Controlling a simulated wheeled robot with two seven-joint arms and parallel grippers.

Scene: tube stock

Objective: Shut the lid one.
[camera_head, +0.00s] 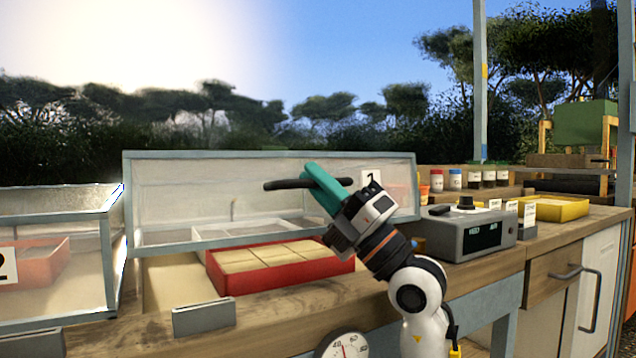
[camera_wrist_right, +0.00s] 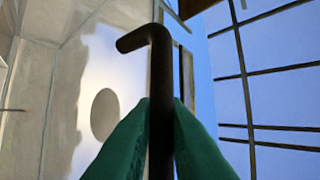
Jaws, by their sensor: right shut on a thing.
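Lid one (camera_head: 200,170) is a clear panel in a blue-grey frame. In the head view it stands raised, nearly upright, over an open case with a red tray (camera_head: 285,280) of sand-coloured compartments. A white label, partly hidden by my gripper, sits at its right. My right gripper (camera_head: 312,180), with green fingers, is shut on the lid's dark bar handle (camera_head: 282,185). In the right wrist view the handle (camera_wrist_right: 160,75) runs between the green fingers (camera_wrist_right: 160,135) and bends left at its end. My left gripper is not in view.
A closed clear case labelled 2 (camera_head: 60,270) stands at the left. A grey metal plate (camera_head: 204,317) stands at the bench's front edge. A grey device with a display (camera_head: 470,235), small jars (camera_head: 455,179) and a yellow tray (camera_head: 560,209) are at the right.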

